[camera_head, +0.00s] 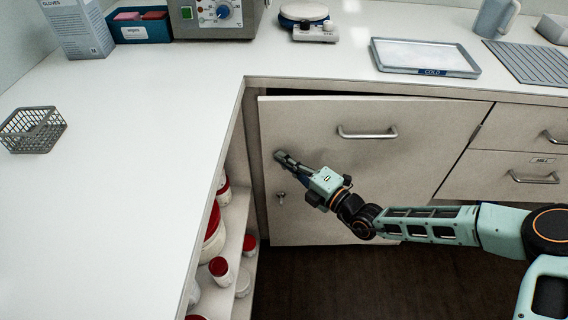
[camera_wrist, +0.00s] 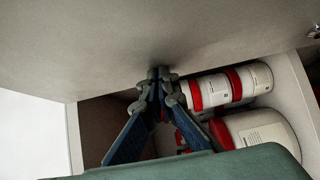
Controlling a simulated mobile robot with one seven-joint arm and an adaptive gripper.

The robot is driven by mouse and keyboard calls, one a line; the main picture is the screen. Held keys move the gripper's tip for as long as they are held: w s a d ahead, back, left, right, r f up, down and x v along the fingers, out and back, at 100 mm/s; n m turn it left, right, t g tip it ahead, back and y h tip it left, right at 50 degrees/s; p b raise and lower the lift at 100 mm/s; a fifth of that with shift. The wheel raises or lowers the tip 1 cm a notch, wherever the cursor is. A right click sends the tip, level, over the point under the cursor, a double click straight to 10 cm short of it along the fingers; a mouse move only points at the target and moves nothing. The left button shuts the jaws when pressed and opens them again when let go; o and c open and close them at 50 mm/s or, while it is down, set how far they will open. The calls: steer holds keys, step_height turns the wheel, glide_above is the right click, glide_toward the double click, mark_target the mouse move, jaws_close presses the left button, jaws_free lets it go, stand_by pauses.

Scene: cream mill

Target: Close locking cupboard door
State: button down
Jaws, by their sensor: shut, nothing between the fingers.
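The cupboard door (camera_head: 400,190) is a pale panel under the counter with a bar handle (camera_head: 367,133) near its top. A dark gap shows along its top edge, so it stands slightly ajar. A small metal lock or key (camera_head: 281,197) sits near its left edge. My gripper (camera_head: 279,155) is shut and empty, with its fingertips at the door face near the left edge, above the lock. In the wrist view the fingertips (camera_wrist: 158,74) meet or nearly meet the panel (camera_wrist: 150,40) close to its edge; I cannot tell whether they touch.
Open shelves (camera_head: 236,220) with several red-lidded jars (camera_head: 219,268) are left of the door; jars (camera_wrist: 245,85) also show in the wrist view. Drawers (camera_head: 525,170) stand to the right. The counter above holds a wire basket (camera_head: 33,130) and a tray (camera_head: 425,56).

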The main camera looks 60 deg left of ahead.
steer(key=shift+m+t, duration=0.6)
steer(key=shift+t, duration=0.3)
steer(key=a, duration=0.1)
steer(key=w+a, duration=0.1)
steer(key=a, duration=0.1)
steer(key=w+a, duration=0.1)
steer(key=shift+w+a+r, duration=0.1)
steer(key=shift+w+a, duration=0.15)
steer(key=shift+w+a+r+y, duration=0.15)
steer(key=shift+w+r+y, duration=0.15)
steer(key=shift+r, duration=0.1)
steer(key=shift+d+f, duration=0.1)
steer(key=shift+d, duration=0.15)
glide_toward(285, 144)
steer(key=f, duration=0.3)
steer(key=shift+w+d, duration=0.1)
steer(key=shift+w, duration=0.3)
